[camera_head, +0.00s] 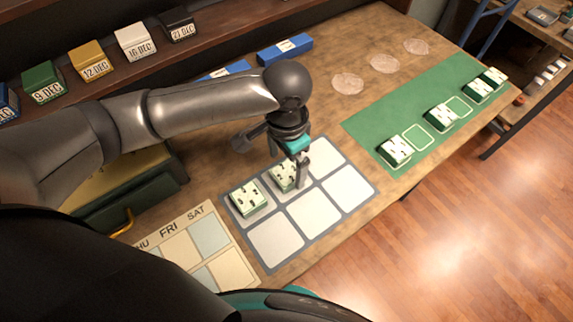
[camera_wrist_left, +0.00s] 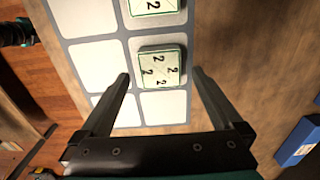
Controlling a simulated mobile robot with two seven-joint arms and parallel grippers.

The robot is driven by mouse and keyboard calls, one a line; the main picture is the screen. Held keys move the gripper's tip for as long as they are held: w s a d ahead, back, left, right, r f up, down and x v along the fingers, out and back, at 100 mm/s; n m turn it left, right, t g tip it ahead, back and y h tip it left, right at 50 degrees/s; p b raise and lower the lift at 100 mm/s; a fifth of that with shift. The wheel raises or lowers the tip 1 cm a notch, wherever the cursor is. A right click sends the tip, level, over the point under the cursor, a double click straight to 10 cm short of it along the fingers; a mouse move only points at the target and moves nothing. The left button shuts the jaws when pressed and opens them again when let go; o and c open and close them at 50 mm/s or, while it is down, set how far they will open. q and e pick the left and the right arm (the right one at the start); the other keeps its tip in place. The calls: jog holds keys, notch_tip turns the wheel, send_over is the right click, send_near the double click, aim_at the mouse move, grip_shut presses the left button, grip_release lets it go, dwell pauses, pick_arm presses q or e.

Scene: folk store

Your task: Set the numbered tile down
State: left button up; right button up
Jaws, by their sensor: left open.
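A green-and-white tile (camera_head: 283,179) marked with several 2s lies flat in the middle cell of the back row of the grey-edged grid mat (camera_head: 310,232). In the left wrist view the tile (camera_wrist_left: 161,68) sits between and ahead of the fingers. My left gripper (camera_wrist_left: 160,76) is open, with a finger on either side of the tile and gaps to both. In the head view my left gripper (camera_head: 288,165) is over the tile and partly hides it. A second tile (camera_head: 248,198) lies in the left cell of the back row. My right gripper does not show clearly.
A green mat (camera_head: 378,130) at the right bears several tiles between outlined squares. A day calendar (camera_head: 205,250) lies left of the grid. Blue blocks (camera_head: 285,50) and round discs (camera_head: 348,83) are behind. The grid's front row is bare.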

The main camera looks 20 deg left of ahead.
aim_at(287, 173)
pick_arm(q)
notch_tip(287, 173, up, 10)
jog(key=p, duration=0.2)
jog(key=shift+f, duration=0.2)
